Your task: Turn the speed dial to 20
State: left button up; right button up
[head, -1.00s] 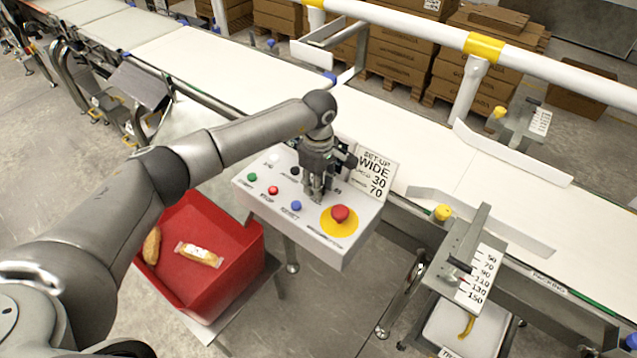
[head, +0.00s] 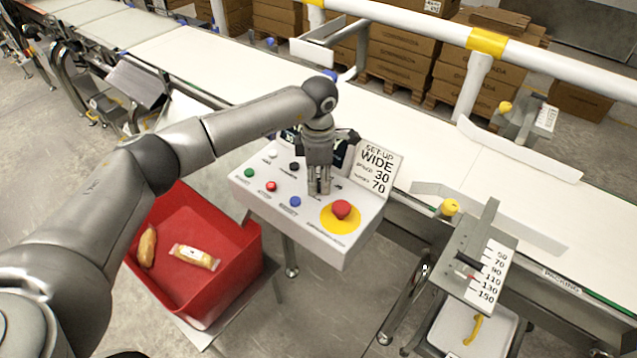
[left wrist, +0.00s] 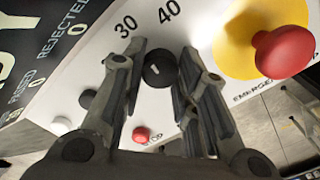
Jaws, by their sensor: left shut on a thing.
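The speed dial (left wrist: 158,70) is a small black knob with a white mark, seen in the left wrist view. The printed numbers 30 (left wrist: 126,27) and 40 (left wrist: 169,10) show beyond it; I cannot tell exactly which value the mark points at. My left gripper (head: 319,191) points down onto the white control panel (head: 330,250), and its fingers hide the dial in the head view. In the left wrist view the gripper (left wrist: 160,85) has one finger on each side of the dial, shut on it. My right gripper is not in view.
A red emergency button (head: 341,208) on a yellow disc is close to the gripper. Green, red and blue buttons line the panel's front. A set-up card (head: 375,168) reads WIDE, 30, 70. A red bin (head: 245,262) with wrapped items stands left; the conveyor (head: 420,130) runs behind.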

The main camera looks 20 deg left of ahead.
aim_at(318, 182)
pick_arm(q)
jog(key=n+b, duration=0.2)
jog(key=n, duration=0.3)
jog(key=shift+n, duration=0.3)
jog(key=shift+n+b, duration=0.5)
jog(key=shift+n, duration=1.7)
jog(key=o, duration=1.1)
jog(key=shift+c, duration=0.2)
jog(key=shift+r, duration=0.1)
notch_tip(318, 182, up, 12)
